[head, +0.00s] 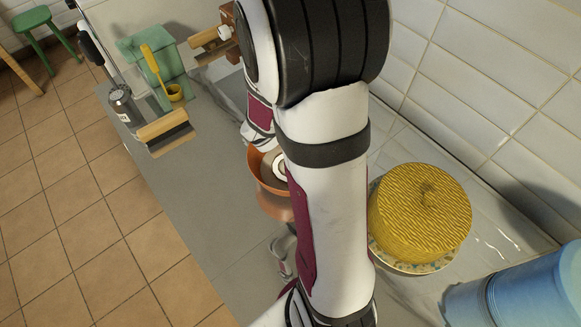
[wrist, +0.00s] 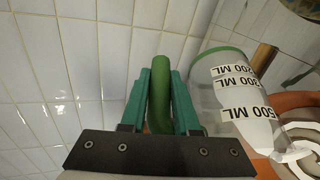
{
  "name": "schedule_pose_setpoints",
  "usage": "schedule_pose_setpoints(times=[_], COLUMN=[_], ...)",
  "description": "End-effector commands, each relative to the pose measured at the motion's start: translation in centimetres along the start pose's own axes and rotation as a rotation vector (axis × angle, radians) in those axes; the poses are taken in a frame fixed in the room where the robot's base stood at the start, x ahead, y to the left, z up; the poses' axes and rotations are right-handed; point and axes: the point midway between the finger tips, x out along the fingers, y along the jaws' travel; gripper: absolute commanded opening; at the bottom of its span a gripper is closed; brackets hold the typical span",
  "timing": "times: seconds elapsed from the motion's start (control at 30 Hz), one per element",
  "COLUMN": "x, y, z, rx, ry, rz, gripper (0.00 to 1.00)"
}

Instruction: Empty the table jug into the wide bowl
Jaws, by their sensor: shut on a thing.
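In the wrist view, my gripper (wrist: 160,95) is shut on the green handle (wrist: 161,110) of a clear jug (wrist: 205,75) with a green rim and printed ML marks. White contents show inside the jug, and its marks appear upside down in this view. An orange bowl (wrist: 292,101) with white spiral-patterned contents or decoration shows beside the jug at the right edge. In the head view, the orange bowl (head: 258,166) is on the grey counter, partly behind my arm. The jug and my gripper are hidden there by the arm. I cannot tell whether anything is flowing.
A yellow woven round thing (head: 420,212) on a patterned plate stands right of my arm, with a blue container (head: 530,290) nearer. Tiled wall bounds the right.

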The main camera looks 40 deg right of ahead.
Motion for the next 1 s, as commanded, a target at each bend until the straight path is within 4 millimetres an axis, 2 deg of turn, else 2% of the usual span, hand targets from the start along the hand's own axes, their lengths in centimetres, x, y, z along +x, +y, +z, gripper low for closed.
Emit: schedule_pose_setpoints(times=[1.0], x=[-2.7], y=[0.6], z=[-1.1], rx=[-0.051], ry=[-0.028], rz=[0.119], gripper=[0.0])
